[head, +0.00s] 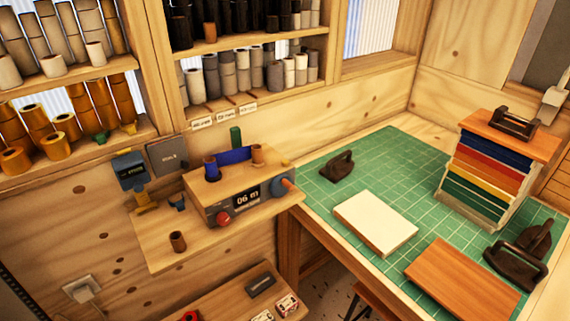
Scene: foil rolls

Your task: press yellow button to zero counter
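A wooden counter machine (210,190) stands on a wooden shelf left of the middle in the head view. Its dark front display (247,198) appears to read "06 m". A small yellow piece (285,163) sits at the back right corner of its top; it is too small to tell whether it is a button. Neither of my grippers is in view.
A green cutting mat (385,153) covers the right table, with a cream block (375,222), a wooden board (462,280), dark tools and a stack of coloured sheets (485,178). A small brown cup (178,241) stands before the machine. Shelves of rolls rise behind.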

